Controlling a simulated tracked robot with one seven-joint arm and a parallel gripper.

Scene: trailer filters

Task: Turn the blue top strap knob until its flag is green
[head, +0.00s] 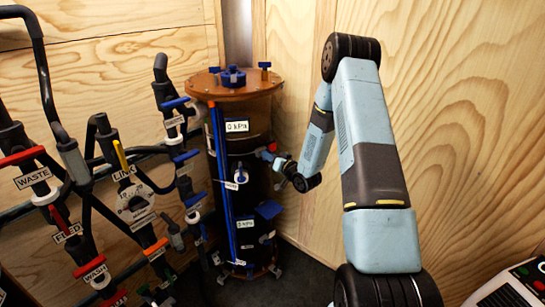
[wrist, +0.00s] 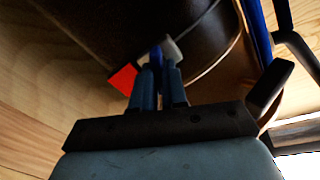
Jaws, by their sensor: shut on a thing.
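The dark filter column (head: 228,160) stands upright with a brown top plate (head: 235,90). In the wrist view a blue knob (wrist: 155,57) sits between my gripper's fingertips (wrist: 158,72), at a strap on the dark column wall. My gripper (head: 278,160) is shut on this knob, at the column's right side in the head view. A red flag (wrist: 122,80) shows just left of the fingers; it also shows small in the head view (head: 272,147). No green shows on it. The fingers hide part of the knob.
Another blue part (head: 268,209) sticks out lower on the column's right side. Labelled pipes and valves, such as WASTE (head: 33,177), crowd the left. Plywood walls (head: 460,110) stand behind and to the right.

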